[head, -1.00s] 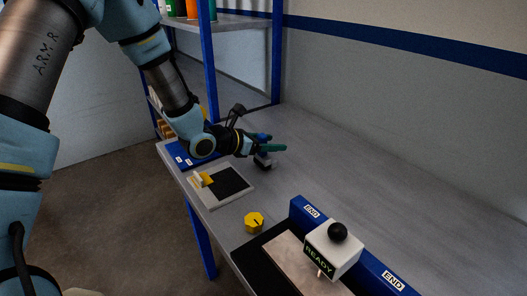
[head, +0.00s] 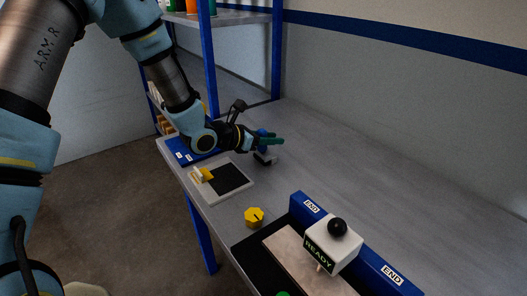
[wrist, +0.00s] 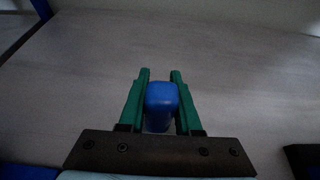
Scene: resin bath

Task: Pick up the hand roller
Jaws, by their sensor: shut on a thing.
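The hand roller has a blue handle (wrist: 161,98) and a dark roller part (head: 265,158) low down, close to the bench top. My gripper (head: 271,141) has green fingers and is shut on the blue handle. In the wrist view, the handle stands between the two fingers of my gripper (wrist: 161,75), with its rounded blue top facing the camera. The roller part is hidden in the wrist view. I cannot tell whether the roller touches the bench.
A pale board with a black panel and a yellow piece (head: 205,174) lies left of the roller. A blue board (head: 181,152) is behind it. A yellow knob (head: 254,217) and a white READY box (head: 334,245) are nearer. The bench (head: 360,175) is clear to the right.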

